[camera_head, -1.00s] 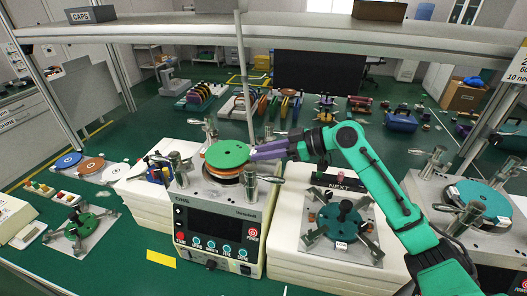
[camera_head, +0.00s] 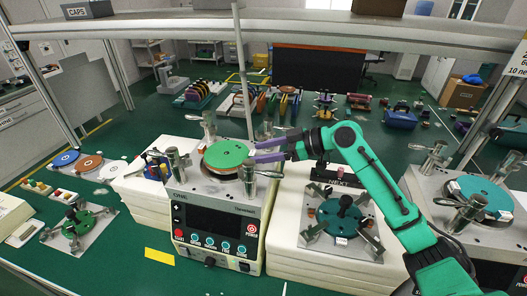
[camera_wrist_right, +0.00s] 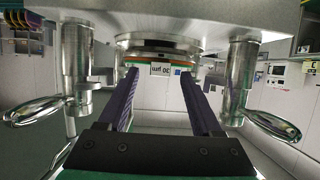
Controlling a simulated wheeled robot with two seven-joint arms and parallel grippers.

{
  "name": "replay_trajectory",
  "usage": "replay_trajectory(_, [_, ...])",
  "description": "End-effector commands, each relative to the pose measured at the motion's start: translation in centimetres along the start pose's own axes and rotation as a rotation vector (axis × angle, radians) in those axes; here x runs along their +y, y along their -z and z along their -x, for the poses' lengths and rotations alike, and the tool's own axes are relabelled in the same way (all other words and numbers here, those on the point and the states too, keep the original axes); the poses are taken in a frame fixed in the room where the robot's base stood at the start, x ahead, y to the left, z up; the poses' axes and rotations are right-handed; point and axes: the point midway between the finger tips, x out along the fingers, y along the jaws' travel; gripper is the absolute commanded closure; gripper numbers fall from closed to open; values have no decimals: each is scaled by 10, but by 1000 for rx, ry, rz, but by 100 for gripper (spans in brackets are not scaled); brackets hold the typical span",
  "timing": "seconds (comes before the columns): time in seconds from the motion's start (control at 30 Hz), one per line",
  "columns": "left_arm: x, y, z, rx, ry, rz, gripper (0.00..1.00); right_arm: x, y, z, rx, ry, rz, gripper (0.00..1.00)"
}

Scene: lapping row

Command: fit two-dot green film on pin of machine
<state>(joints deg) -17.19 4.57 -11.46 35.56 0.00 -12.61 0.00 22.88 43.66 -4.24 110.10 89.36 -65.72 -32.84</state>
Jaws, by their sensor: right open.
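The green film (camera_head: 226,154) is a round green disc with small dots. It lies flat on top of the middle machine (camera_head: 217,222), between its metal clamp posts. The machine's pin is hard to make out at the disc's middle. My left gripper is not in view.
A second machine with a teal disc (camera_head: 480,194) stands at the right. A fixture plate with a dark teal part (camera_head: 340,214) lies between the machines. Blue, brown and white discs (camera_head: 90,163) and a green fixture (camera_head: 79,225) are at the left. Upright clamp handles (camera_head: 248,172) stand close to the gripper.

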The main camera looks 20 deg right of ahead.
Motion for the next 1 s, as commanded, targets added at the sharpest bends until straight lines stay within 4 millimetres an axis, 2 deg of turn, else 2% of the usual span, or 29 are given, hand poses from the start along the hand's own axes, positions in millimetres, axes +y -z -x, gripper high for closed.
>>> replay_trajectory(0.17, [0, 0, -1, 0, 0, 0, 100, 1, -1, 13, -1, -2, 0, 34])
replay_trajectory(0.5, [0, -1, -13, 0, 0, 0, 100, 1, -2, 95, -1, -3, -1, 34])
replay_trajectory(0.7, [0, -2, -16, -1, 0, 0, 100, 0, -1, 133, -1, -1, 0, 34])
replay_trajectory(0.83, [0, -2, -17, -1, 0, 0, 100, 0, 0, 144, 0, 0, 0, 34])
replay_trajectory(1.0, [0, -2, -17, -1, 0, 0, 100, 0, 0, 146, 0, 0, 0, 34])
